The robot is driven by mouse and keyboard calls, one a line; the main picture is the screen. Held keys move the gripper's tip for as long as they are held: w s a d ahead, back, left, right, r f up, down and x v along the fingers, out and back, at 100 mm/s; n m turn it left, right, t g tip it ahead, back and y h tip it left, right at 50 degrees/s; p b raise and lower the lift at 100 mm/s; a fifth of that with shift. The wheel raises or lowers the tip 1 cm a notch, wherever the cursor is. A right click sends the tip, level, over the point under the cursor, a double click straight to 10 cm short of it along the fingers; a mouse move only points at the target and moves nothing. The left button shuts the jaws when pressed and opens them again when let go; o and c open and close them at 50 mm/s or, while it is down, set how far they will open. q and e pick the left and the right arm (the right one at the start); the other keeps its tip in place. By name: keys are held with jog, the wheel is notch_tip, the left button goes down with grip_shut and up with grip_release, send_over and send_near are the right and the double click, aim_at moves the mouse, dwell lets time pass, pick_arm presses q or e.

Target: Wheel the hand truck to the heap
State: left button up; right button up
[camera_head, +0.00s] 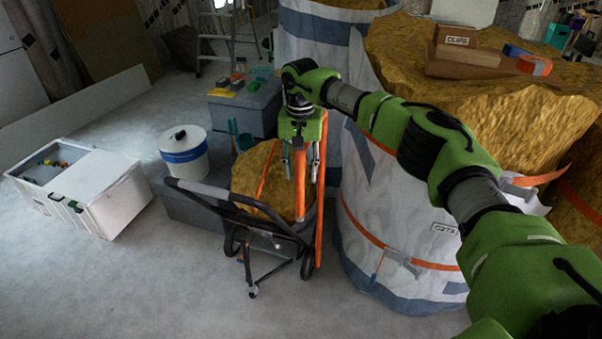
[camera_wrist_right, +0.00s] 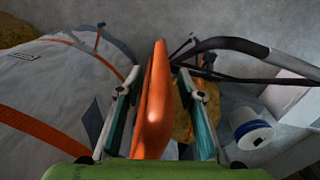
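The hand truck (camera_head: 262,222) stands on the floor left of a large white bag, with a black frame, small wheels and a grey-and-black handle (camera_head: 205,188) reaching left. Orange upright bars (camera_head: 320,205) appear to belong to it. Yellow-brown material is heaped on the large white bag (camera_head: 390,225); a yellow-brown lump (camera_head: 262,180) also shows behind the hand truck's frame. My right gripper (camera_head: 300,165) points down at the orange bars. In the right wrist view its open fingers stand either side of an orange bar (camera_wrist_right: 154,100), with gaps showing. My left gripper is out of view.
A white open box (camera_head: 105,195), a white bucket with a blue band (camera_head: 186,155) and grey cases (camera_head: 243,105) stand to the left. A stepladder (camera_head: 231,30) is at the back. The floor at the front left is clear.

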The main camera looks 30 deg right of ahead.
notch_tip(320, 180, up, 11)
jog(key=shift+d+f, duration=0.1)
jog(key=shift+f, duration=0.05)
jog(key=shift+f, duration=0.1)
dwell(0.5)
